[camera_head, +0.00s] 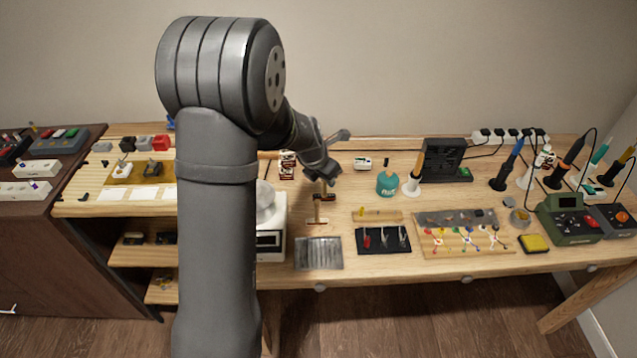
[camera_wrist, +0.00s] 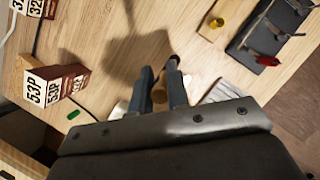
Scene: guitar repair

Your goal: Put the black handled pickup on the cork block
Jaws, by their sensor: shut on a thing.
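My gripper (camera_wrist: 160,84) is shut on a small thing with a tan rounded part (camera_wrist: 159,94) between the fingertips. A dark reddish piece shows just beyond it; the fingers hide much of it, and I cannot tell whether it is the black handled pickup. In the head view my gripper (camera_head: 324,183) is over the middle of the bench, with a small tan and dark T-shaped thing (camera_head: 318,209) at or just under its fingertips. At the left, a yellow-brown slab (camera_head: 138,178), possibly the cork block, carries a pale handled piece (camera_head: 122,169) and a dark one (camera_head: 151,169).
A white scale (camera_head: 270,243) stands left of the gripper. A ribbed grey plate (camera_head: 319,254) and a black tray of tools (camera_head: 383,240) lie in front. A teal jar (camera_head: 387,183) and a white-based holder (camera_head: 412,186) stand to the right. Number-marked boxes (camera_wrist: 55,86) are nearby.

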